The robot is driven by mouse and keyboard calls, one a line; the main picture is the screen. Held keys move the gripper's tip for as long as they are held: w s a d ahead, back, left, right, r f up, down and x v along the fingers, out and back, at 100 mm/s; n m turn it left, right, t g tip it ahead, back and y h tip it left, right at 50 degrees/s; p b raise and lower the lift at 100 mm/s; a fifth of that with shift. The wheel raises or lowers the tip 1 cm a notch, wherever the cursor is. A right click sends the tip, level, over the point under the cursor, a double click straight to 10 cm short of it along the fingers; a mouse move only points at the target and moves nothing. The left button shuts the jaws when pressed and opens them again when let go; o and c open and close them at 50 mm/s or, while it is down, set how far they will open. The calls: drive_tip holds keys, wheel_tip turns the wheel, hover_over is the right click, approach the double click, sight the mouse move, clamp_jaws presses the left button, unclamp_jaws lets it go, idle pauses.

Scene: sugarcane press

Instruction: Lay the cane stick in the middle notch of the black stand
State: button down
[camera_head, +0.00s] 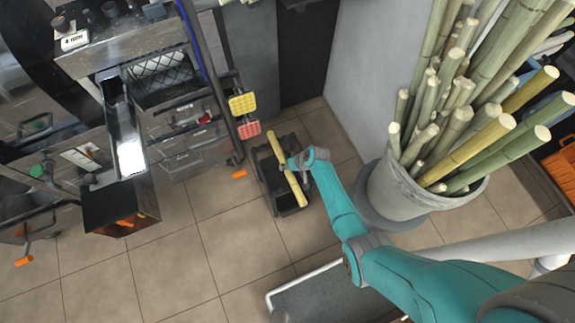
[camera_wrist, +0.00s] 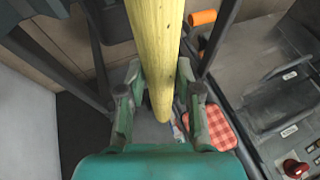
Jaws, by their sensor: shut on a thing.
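The yellow cane stick (camera_head: 291,180) is held in my gripper (camera_head: 287,167) above or at the black stand (camera_head: 292,209) on the floor. In the head view the stick runs from upper left to lower right across the stand. In the wrist view the stick (camera_wrist: 155,45) passes between the two fingers of my gripper (camera_wrist: 158,95), which is shut on it. The stand's notches are too small or covered to make out, and I cannot tell whether the stick touches the stand.
A grey pot (camera_head: 408,192) full of cane sticks stands to the right. The steel press machine (camera_head: 185,150) is at left, with a yellow pad (camera_head: 243,103) and a red pad (camera_head: 249,130) on its side. An orange handle (camera_head: 239,174) juts out near the stand. Tiled floor lies open in front.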

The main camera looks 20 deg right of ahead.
drive_tip(key=c, duration=0.7)
unclamp_jaws()
drive_tip(key=shift+r, duration=0.1)
drive_tip(key=v, duration=1.1)
drive_tip(key=shift+s+d+r, duration=0.15)
drive_tip(key=shift+s+r, duration=0.05)
drive_tip(key=shift+r, duration=0.15)
drive_tip(key=shift+s, duration=0.1)
